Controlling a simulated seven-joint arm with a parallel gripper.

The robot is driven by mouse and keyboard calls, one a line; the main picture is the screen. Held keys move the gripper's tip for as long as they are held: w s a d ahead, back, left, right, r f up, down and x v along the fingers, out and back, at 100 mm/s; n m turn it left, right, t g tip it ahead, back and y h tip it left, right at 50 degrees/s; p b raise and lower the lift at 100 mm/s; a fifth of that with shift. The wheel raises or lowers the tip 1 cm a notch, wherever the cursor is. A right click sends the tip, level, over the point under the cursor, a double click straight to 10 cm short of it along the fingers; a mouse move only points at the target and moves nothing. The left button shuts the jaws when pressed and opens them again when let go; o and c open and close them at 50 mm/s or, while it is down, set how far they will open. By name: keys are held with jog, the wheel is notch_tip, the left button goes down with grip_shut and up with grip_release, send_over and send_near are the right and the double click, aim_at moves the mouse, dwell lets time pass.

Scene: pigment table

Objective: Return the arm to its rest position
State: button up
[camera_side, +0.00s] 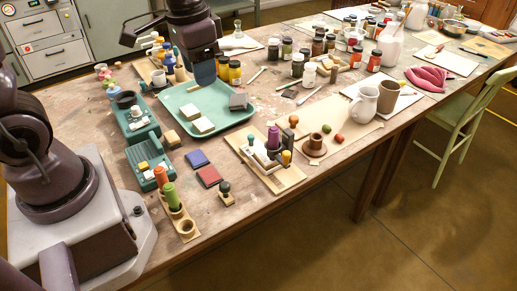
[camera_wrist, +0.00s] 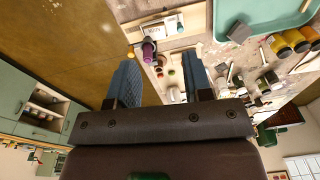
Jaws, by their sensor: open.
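My gripper (camera_side: 205,73) hangs from my arm above the far edge of the teal tray (camera_side: 178,103) in the side view. In the wrist view, my gripper (camera_wrist: 158,63) shows two blue textured fingers spread apart. Nothing is held between them. Through the gap, the purple-topped piece (camera_wrist: 149,50) and other small things show well beyond the fingers. The fingertips appear clear of the table, but their exact height is hard to tell. One finger mostly hides the other in the side view.
Dark and yellow jars (camera_side: 234,72) stand close to the right of my gripper. A wooden rack with pegs (camera_side: 270,165), a white jug (camera_side: 364,104) and several paint jars crowd the wooden table. A green chair (camera_side: 468,115) stands at the right.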

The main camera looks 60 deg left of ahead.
jog(key=s+d+r+t, duration=0.3)
jog(key=s+r+t, duration=0.1)
jog(key=s+r, duration=0.4)
jog(key=shift+s+n+t, duration=0.3)
jog(key=shift+s+n, duration=0.1)
jog(key=shift+s, duration=0.4)
